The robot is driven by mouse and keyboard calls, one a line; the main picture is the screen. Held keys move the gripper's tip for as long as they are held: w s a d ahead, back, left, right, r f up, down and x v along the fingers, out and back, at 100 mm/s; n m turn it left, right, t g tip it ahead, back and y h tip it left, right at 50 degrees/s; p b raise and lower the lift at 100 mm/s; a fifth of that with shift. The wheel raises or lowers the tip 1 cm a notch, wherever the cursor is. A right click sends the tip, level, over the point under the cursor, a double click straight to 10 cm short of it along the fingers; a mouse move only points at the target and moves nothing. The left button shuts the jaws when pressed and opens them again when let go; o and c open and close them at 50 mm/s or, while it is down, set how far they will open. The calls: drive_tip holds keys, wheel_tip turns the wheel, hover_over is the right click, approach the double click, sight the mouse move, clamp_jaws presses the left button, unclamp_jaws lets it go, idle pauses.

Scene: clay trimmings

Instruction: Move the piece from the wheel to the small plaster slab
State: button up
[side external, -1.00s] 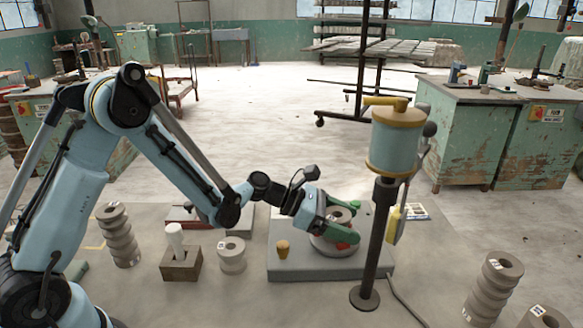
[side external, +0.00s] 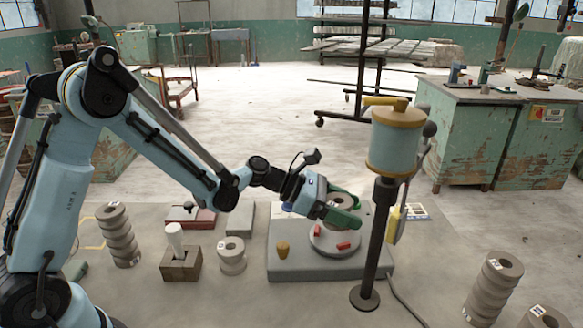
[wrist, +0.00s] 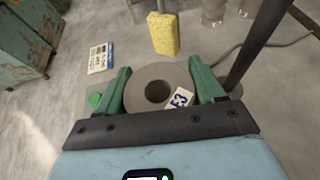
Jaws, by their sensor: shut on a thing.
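The piece (side external: 341,199) is a grey ring with a central hole. In the wrist view it (wrist: 137,92) carries a white "E3" label. My gripper (side external: 346,204) has its green fingers on both sides of the piece, shut on it. The wheel (side external: 322,246) is a round grey head with red pads on a grey base. The piece appears raised above it; fingers partly hide the piece in the side view. A small grey slab (side external: 240,219), which looks like the plaster slab, lies left of the wheel base, bare on top.
A post with a blue canister (side external: 396,146) and yellow sponge (side external: 393,225) stands right of the wheel. Left are a grey ring (side external: 231,256), a wooden block with a white tool (side external: 181,263), a ring stack (side external: 118,236) and a red tray (side external: 203,222). More rings (side external: 495,287) stand right.

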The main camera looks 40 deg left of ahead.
wheel_tip(320, 180, up, 6)
drive_tip(key=shift+f, duration=0.1)
drive_tip(key=s+a, duration=0.4)
drive_tip(key=a, duration=0.3)
hover_over(247, 214)
wheel_tip(247, 214, down, 8)
drive_tip(key=shift+f, duration=1.95)
drive_tip(key=shift+f, duration=0.2)
drive_tip(key=o, duration=1.2)
drive_tip(key=shift+r, duration=0.1)
